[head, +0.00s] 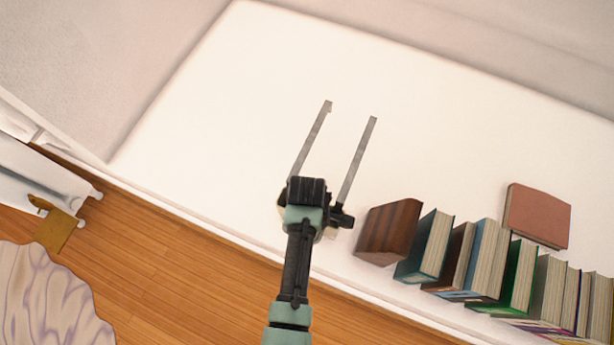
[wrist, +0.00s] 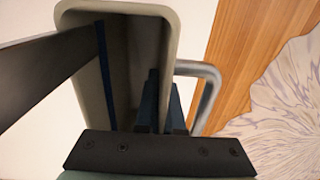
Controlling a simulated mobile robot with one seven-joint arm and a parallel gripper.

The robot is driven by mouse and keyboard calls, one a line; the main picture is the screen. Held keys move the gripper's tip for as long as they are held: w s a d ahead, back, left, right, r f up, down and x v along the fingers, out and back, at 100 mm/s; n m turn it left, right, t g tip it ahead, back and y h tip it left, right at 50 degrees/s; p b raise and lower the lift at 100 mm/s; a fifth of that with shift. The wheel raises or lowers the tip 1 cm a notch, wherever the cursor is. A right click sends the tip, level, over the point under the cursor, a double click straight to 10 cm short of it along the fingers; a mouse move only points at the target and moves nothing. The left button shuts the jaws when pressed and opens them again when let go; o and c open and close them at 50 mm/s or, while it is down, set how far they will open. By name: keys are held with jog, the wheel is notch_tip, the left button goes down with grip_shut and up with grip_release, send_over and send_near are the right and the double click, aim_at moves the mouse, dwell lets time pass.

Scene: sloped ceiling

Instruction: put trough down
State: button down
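My gripper (head: 351,110) extends over a broad white surface in the head view. Its two long grey fingers are well apart, with only white showing between them. In the wrist view, a beige hollow container with a rounded rim (wrist: 69,8), seemingly the trough, lies beyond the dark gripper plate, with a grey bent handle on its right. The left finger (wrist: 45,75) reaches across its left side, and dark blue parts stand against its shadowed inside. In the head view the trough is mostly hidden, with only bits of beige beside the gripper body. I cannot tell whether it touches the surface.
Books (head: 482,262) stand in a row at the lower right, beginning with a brown wooden block (head: 389,232). A reddish-brown book (head: 537,215) lies behind them. The white surface (head: 230,110) is clear at the left. Wooden floor (head: 150,250) and a patterned rug (head: 50,300) lie in front.

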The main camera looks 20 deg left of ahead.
jog(key=shift+f+b, duration=0.35)
jog(key=shift+f, duration=0.9)
jog(key=shift+f, duration=0.1)
jog(key=c, duration=1)
grip_release()
jog(key=shift+c, duration=0.2)
notch_tip(320, 180, up, 12)
jog(key=p, duration=0.4)
